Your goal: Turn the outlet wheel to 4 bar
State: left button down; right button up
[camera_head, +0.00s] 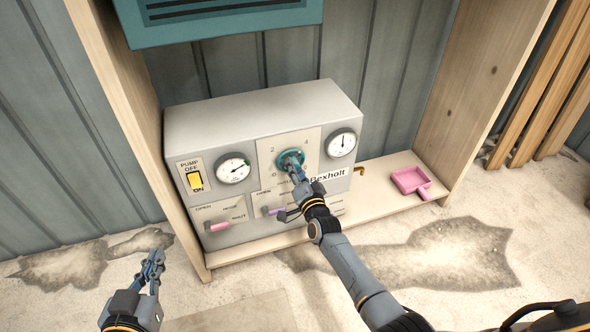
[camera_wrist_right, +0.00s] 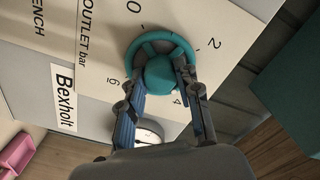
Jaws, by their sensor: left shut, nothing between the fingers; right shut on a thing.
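The teal outlet wheel (camera_head: 290,158) is on the front of a grey Bexholt panel box, with numbers 0, 2, 4 and 6 around it. My left gripper (camera_head: 152,264) is shut and empty, low at the left, away from the box.
A second gauge (camera_head: 234,168) and yellow pump switch (camera_head: 195,181) sit left of the wheel. Below are a pink lever (camera_head: 218,226) and a purple lever (camera_head: 273,211). A pink scoop (camera_head: 411,181) lies on the shelf right of the box. Wooden side boards frame the bay.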

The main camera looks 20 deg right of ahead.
pick_arm(q)
jog(key=shift+w+d+r, duration=0.1)
jog(key=shift+w+r, duration=0.05)
jog(key=shift+r, duration=0.15)
pick_arm(e)
jog(key=shift+f+m, duration=0.1)
jog(key=shift+m, duration=0.4)
jog(key=o, duration=1.2)
jog(key=shift+c, duration=0.2)
pick_arm(q)
jog(key=shift+f, duration=0.1)
pick_arm(e)
jog(key=s, duration=1.2)
jog(key=shift+d, duration=0.2)
